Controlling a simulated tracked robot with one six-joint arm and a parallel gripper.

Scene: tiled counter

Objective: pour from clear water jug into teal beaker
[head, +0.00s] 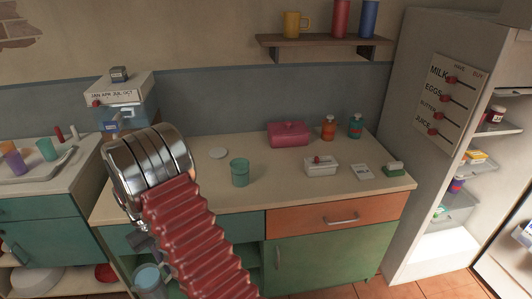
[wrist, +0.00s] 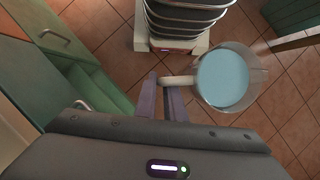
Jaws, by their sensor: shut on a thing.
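The clear jug of pale blue water (wrist: 224,80) is in the wrist view, right of my fingers. My gripper (wrist: 164,84) is shut on its light handle. In the head view the jug (head: 148,278) is low at the left, in front of the counter cabinets and below the worktop. My gripper (head: 143,243) there is partly hidden by my arm. The teal beaker (head: 240,173) stands upright on the worktop, right of my arm and apart from the jug. I cannot see inside the beaker clearly.
A white lid-like disc (head: 218,153) lies behind the beaker. The worktop around the beaker is clear.

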